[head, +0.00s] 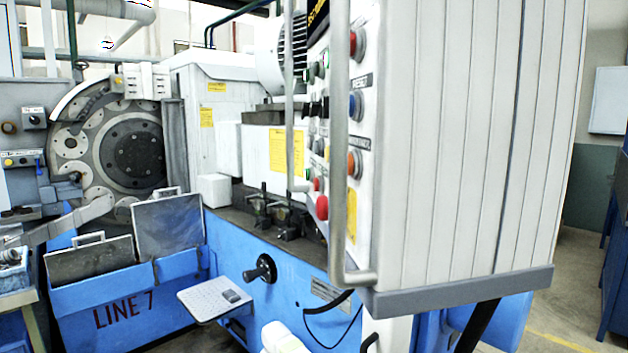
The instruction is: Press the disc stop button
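A control panel (386,150) on the grey-white cabinet at centre right shows its button face at a steep angle. It carries a red button (357,44) at the top, a blue button (356,104) near a label that seems to read RESET, and an orange button (354,163). A large red button (321,207) sits low, and smaller green, black and red controls are further in. I cannot read which one is the disc stop button. A vertical grab bar (338,150) stands in front of the face and hides part of it.
A ring grinder with a large round disc (134,155) stands at the left, above a blue base (120,305) marked LINE 7. A black handwheel (265,268) and a small tray (213,299) project from the blue front. Open floor (560,325) shows at the lower right.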

